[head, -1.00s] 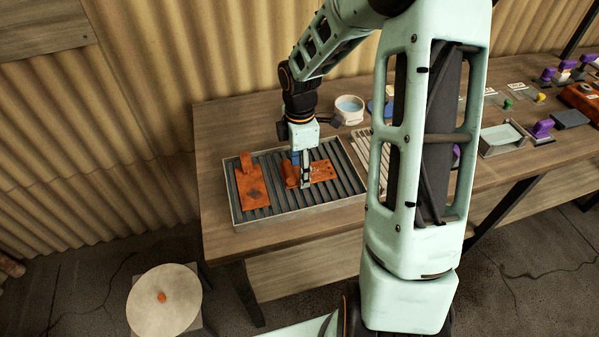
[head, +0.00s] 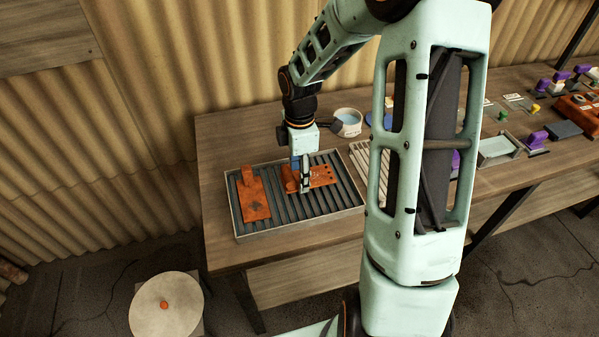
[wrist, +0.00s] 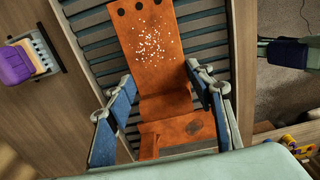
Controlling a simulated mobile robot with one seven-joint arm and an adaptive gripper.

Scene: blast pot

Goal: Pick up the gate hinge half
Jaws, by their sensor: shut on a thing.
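A rusty orange hinge half (head: 322,174) with holes and pale speckles lies over the right part of a slatted tray (head: 238,222). My gripper (head: 304,188) points down at its left end and is shut on it. In the wrist view this hinge half (wrist: 150,45) runs between my two blue fingers (wrist: 163,112), with dark holes at its far end. I cannot tell whether it is clear of the slats. A second orange plate (head: 255,200) with a dark patch lies on the tray to the left, apart from my gripper.
A white cup (head: 347,124) stands behind the tray, and a pale slatted rack (head: 364,162) is to its right. A shallow bin (head: 497,148) and purple-handled items (head: 537,138) are further right. A corrugated wall (head: 150,110) stands close behind the table.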

